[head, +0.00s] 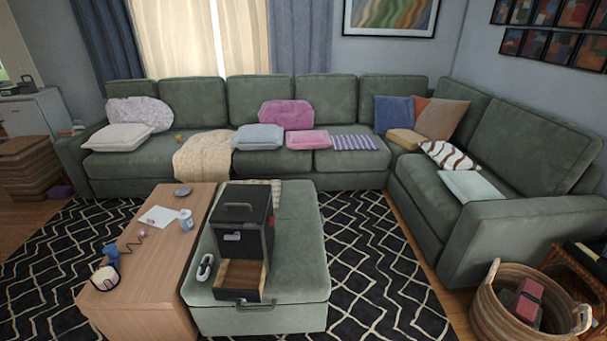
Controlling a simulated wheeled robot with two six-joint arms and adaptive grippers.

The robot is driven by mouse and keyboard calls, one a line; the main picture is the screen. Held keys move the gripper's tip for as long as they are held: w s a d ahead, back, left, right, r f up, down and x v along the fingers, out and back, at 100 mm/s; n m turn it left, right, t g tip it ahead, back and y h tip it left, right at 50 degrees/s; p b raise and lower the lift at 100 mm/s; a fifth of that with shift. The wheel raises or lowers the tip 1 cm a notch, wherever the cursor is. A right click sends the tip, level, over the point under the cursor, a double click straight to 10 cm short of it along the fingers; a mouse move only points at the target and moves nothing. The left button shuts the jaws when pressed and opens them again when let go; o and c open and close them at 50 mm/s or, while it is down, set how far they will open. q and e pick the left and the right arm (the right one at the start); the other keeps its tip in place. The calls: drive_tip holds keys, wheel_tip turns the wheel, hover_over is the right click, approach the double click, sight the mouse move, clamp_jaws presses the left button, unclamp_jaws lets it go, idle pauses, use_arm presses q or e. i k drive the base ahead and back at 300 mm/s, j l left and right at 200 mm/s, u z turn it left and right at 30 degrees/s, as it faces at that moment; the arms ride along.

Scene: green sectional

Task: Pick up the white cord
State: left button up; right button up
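A small looped white item, which looks like the white cord (205,267), lies on the left part of the green ottoman (300,255) in the head view. It is just left of a black box with an open wooden drawer (241,277) and close to the wooden table's edge. Its fine detail is too small to make out. Neither of my grippers shows in this view.
A wooden coffee table (155,285) adjoins the ottoman's left side, with a white mug (186,220), paper and small items on it. A green sectional (340,165) stands behind and right. A wicker basket (490,320) stands at front right. Patterned rug (375,270) lies clear right of the ottoman.

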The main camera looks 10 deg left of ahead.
sight(202, 267)
drive_tip(key=u, duration=1.25)
drive_tip(key=i+j, duration=0.2)
drive_tip(key=j, duration=0.15)
drive_tip(key=i+j+z, duration=0.1)
drive_tip(key=j, duration=0.25)
drive_tip(key=i+j, duration=0.3)
drive_tip(key=i+j+z, duration=0.1)
drive_tip(key=j, duration=0.3)
drive_tip(key=i+j, duration=0.3)
drive_tip(key=i+j+z, duration=0.1)
drive_tip(key=j, duration=0.35)
drive_tip(key=i+j, duration=0.25)
drive_tip(key=j, duration=0.15)
